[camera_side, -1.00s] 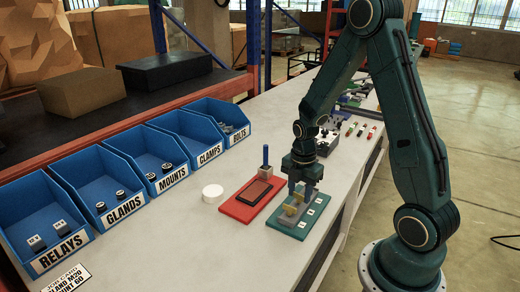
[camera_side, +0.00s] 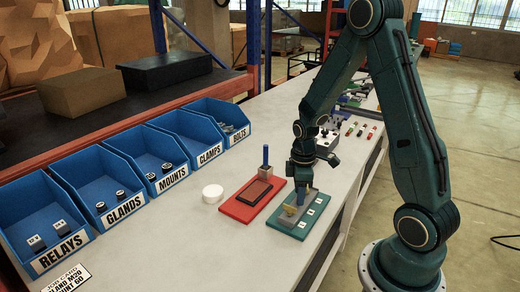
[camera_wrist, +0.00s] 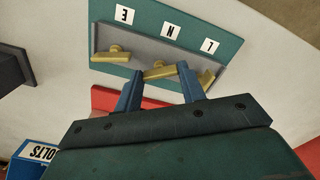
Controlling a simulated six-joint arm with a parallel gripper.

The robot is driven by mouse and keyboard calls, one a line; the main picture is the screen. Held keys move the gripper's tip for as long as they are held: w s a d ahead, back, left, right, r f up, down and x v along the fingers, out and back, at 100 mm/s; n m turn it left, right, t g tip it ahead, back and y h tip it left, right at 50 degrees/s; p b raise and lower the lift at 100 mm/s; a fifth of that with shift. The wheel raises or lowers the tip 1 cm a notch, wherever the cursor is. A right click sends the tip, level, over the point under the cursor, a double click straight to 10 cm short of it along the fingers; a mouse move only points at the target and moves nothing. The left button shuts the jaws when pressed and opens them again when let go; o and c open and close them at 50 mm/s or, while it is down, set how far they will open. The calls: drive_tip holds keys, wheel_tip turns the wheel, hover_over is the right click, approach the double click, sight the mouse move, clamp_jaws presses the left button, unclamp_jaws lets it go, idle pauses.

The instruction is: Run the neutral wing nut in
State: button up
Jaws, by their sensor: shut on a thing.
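The green board (camera_wrist: 230,20) carries a grey block (camera_wrist: 140,44) with three brass wing nuts and the white labels E, N and L. The neutral wing nut (camera_wrist: 160,71) is the middle one, beside the N label (camera_wrist: 168,31). My gripper (camera_wrist: 160,72) has one blue finger at each end of its wings and is shut on it. The E wing nut (camera_wrist: 112,53) and the L wing nut (camera_wrist: 207,79) sit on either side, outside the fingers. In the side view, my gripper (camera_side: 302,186) is down at the green board (camera_side: 301,229), and it hides part of the block.
A red board (camera_side: 240,211) with a dark tray and a blue-handled tool (camera_side: 265,158) lies left of the green board. A white round puck (camera_side: 213,193) is further left. Blue labelled bins (camera_side: 115,190) line the bench's far side. Bare bench lies between.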

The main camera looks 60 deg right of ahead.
drive_tip(key=m, duration=0.5)
drive_tip(key=shift+r+m, duration=0.1)
drive_tip(key=shift+m, duration=0.2)
drive_tip(key=m, duration=0.4)
drive_tip(key=shift+m, duration=0.3)
drive_tip(key=m, duration=0.4)
drive_tip(key=shift+w, duration=0.1)
drive_tip(key=m, duration=1)
drive_tip(key=shift+m, duration=0.3)
drive_tip(key=m, duration=0.9)
drive_tip(key=shift+m, duration=0.4)
drive_tip(key=m, duration=0.4)
drive_tip(key=shift+m, duration=0.3)
